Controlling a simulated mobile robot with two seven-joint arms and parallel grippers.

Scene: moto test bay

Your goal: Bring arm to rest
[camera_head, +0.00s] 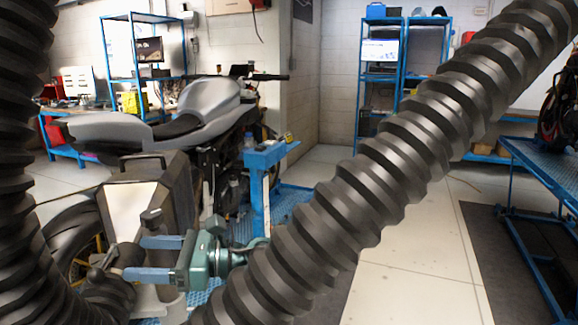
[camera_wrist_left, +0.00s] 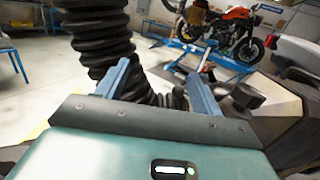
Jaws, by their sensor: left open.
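My left gripper (camera_head: 134,258) is at the lower left of the head view. Its teal body has two blue fingers pointing left, spread apart with nothing seen held between them. In the left wrist view the same fingers (camera_wrist_left: 160,80) stand apart, with a black ribbed sleeve of mine behind the gap. A ribbed sleeve runs down the left edge of the head view, and another crosses from top right to bottom centre. My right gripper is not seen.
A silver-grey motorcycle (camera_head: 195,110) stands close behind the left gripper, with a dark box-like case (camera_head: 175,200) near the fingers. A blue stand (camera_head: 259,190) is beside it. A blue table (camera_head: 545,165) is at right. Pale floor (camera_head: 400,250) is open between. The wrist view shows an orange motorcycle (camera_wrist_left: 240,30).

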